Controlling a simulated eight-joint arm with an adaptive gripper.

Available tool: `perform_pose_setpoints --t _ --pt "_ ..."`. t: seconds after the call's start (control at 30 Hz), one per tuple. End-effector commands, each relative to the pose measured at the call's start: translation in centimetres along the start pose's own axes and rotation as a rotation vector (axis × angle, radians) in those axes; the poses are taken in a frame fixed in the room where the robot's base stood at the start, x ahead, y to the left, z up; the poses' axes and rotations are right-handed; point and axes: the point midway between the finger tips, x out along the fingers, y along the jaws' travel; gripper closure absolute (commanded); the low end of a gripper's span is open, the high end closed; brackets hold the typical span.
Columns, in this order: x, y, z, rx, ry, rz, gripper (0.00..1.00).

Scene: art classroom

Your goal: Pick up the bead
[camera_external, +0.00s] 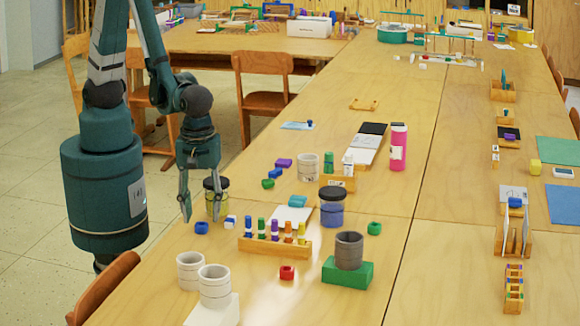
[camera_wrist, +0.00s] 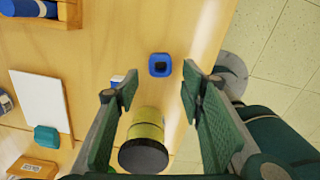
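A blue bead (camera_external: 202,228) with a square outline and a hole lies on the wooden table near its left edge. In the wrist view the blue bead (camera_wrist: 159,65) appears between and slightly beyond my fingertips. My gripper (camera_external: 200,212) is open and empty, pointing down, with its fingers apart above the bead; the wrist view shows the open gripper (camera_wrist: 160,76) too. Similar beads are red (camera_external: 287,272) and green (camera_external: 374,228). The task does not say which bead is meant.
A black-lidded yellow jar (camera_external: 222,205) stands close beside my fingers, and the jar (camera_wrist: 147,135) also shows in the wrist view. A wooden rack (camera_external: 275,246) with colored pieces stands further right.

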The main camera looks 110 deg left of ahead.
Motion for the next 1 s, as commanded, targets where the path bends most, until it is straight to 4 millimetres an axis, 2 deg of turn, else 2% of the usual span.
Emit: perform_pose_setpoints --t 0.1,0.27,0.87,1.0 --pt "1.3 0.0 0.0 0.0 0.0 0.0 0.61" --pt "2.2 0.0 0.0 0.0 0.0 0.0 0.61" --pt "2.2 0.0 0.0 0.0 0.0 0.0 0.61" --pt "2.2 0.0 0.0 0.0 0.0 0.0 0.78"
